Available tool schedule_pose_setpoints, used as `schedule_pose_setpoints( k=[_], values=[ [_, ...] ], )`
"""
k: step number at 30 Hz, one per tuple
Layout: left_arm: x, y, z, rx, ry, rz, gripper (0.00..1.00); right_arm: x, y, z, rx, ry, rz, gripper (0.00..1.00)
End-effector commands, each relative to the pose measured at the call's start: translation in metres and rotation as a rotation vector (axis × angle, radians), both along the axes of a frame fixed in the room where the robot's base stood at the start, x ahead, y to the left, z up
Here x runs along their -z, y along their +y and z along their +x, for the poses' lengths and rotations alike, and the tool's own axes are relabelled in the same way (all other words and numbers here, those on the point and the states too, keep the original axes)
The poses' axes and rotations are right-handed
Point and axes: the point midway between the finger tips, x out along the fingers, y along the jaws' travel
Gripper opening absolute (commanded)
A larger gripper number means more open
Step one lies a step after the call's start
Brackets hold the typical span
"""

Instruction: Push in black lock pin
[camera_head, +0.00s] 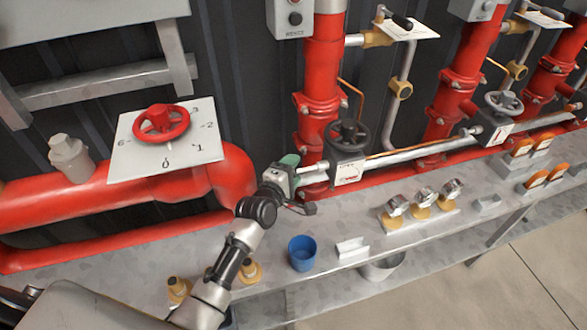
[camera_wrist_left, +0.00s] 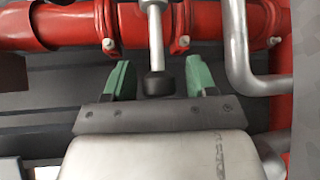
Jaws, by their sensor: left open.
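In the left wrist view, a black cylindrical end piece (camera_wrist_left: 158,83) sits on a silver rod (camera_wrist_left: 156,40); it looks like the black lock pin. My left gripper (camera_wrist_left: 158,64) is open, with one green finger on each side of the black piece and a gap visible on both sides. I cannot tell its depth relative to the fingers. In the head view, my left gripper (camera_head: 291,170) is at the near end of a silver pipe piece left of the black handwheel (camera_head: 348,136). It hides the black piece there. My right gripper is not in view.
A red handwheel (camera_head: 160,123) on a white dial plate is at left. A blue cup (camera_head: 302,253), a small white sign (camera_head: 352,247) and several brass fittings stand on the grey bench (camera_head: 330,275). Red vertical pipes (camera_head: 321,85) rise behind the gripper.

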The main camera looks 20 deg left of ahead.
Motion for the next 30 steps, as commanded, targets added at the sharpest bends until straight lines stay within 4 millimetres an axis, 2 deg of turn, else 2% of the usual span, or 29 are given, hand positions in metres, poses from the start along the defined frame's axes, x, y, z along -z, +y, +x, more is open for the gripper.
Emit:
schedule_pose_setpoints(
  k=[4, 12, 23, 30],
  values=[
    [0.0006, -0.0020, 0.0080, 0.000, -0.001, 0.000, 0.57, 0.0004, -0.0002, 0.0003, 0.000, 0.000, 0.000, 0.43],
    [0.0010, -0.0021, 0.0085, 0.000, 0.000, 0.000, 0.55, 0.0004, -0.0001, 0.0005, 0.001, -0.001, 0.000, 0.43],
    [0.0011, -0.0020, 0.0083, 0.000, 0.000, 0.001, 0.00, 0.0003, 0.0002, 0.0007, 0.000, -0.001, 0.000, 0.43],
    [0.0011, -0.0093, 0.0133, 0.000, 0.001, -0.003, 0.00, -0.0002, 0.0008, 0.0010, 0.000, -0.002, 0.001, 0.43]
  ],
)
